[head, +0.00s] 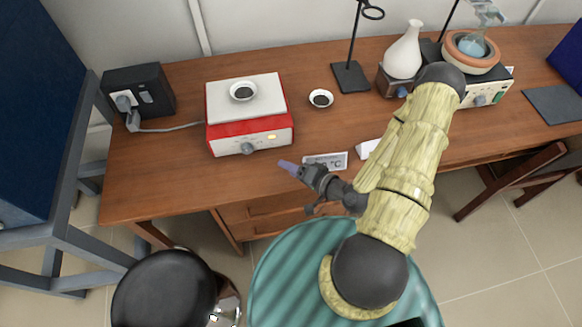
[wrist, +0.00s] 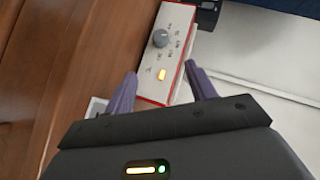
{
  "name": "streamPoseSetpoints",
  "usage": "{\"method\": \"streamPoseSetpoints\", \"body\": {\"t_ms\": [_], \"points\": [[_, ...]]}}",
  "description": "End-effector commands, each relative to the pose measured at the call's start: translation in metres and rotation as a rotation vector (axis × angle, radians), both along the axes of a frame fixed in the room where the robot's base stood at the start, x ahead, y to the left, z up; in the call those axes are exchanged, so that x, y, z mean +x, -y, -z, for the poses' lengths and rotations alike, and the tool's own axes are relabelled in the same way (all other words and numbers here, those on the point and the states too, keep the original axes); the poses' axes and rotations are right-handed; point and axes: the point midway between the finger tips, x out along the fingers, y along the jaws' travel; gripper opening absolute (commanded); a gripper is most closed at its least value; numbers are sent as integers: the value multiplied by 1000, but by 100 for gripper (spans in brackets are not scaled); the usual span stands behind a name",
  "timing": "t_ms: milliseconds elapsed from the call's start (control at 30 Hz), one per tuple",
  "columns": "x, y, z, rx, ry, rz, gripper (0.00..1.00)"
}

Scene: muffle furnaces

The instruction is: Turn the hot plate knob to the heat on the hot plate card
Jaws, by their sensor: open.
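The hot plate (head: 243,110) is red and white and stands on the left part of the wooden desk. Its grey knob (head: 220,148) is on the white front panel, left of a lit yellow lamp (head: 271,137). In the wrist view the knob (wrist: 160,38) lies ahead of the fingers, with the lamp (wrist: 161,75) closer.
A small dish (head: 243,91) with dark contents sits on the plate, and another dish (head: 321,98) stands to its right. A black power box (head: 140,92) is at the far left. A stand (head: 351,75), a white flask (head: 404,52) and a second heater stand farther right.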

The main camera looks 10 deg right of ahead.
Motion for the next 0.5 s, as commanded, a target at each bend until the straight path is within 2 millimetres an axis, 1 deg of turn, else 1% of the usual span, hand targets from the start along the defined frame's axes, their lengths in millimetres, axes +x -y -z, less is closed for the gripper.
{"method": "streamPoseSetpoints", "body": {"t_ms": [133,233,400,500], "points": [[1,1,2,-51,-12,-29,56],[2,4,5,-146,-37,-79,56],[6,20,7,-399,-109,-192,56],[9,33,1,-551,-157,-246,56]]}}
